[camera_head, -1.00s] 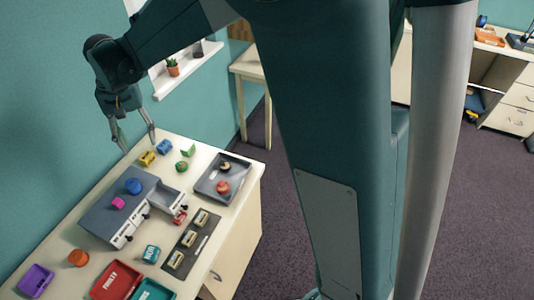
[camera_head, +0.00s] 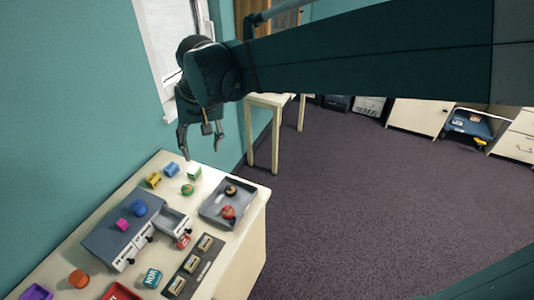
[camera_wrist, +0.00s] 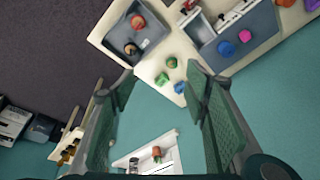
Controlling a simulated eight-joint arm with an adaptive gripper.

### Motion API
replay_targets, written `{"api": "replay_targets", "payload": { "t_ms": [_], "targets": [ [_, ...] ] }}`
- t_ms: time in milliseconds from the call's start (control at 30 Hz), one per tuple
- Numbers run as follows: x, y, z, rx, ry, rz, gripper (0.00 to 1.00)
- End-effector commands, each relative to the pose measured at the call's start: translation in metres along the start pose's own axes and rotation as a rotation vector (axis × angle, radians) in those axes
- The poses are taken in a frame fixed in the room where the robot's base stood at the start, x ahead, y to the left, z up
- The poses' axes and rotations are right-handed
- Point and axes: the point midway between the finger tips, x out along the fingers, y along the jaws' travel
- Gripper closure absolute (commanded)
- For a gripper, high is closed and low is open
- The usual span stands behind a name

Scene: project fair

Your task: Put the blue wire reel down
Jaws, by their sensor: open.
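The blue wire reel (camera_head: 171,169) sits on the table's far end, between a yellow reel (camera_head: 153,180) and a green-and-white block (camera_head: 194,172). My gripper (camera_head: 203,153) is open and empty. It hangs fingers-down in the head view, above and to the right of the reel and apart from it. In the wrist view the blue reel (camera_wrist: 180,87) lies near the table corner, close to my right-hand finger. The yellow reel does not show there and may be behind that finger.
A grey tray (camera_head: 213,213) holds two round things. A green round thing (camera_head: 187,189) lies near the reels. The window and wall are close behind; open floor lies right.

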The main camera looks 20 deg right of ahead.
Motion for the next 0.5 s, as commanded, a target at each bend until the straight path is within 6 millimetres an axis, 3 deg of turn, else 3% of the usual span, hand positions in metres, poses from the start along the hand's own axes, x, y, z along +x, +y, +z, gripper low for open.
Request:
{"api": "replay_targets", "payload": {
  "t_ms": [500],
  "targets": [
    [-0.034, 0.078, 0.062, -0.007, 0.141, 0.012, 0.54]
  ]
}}
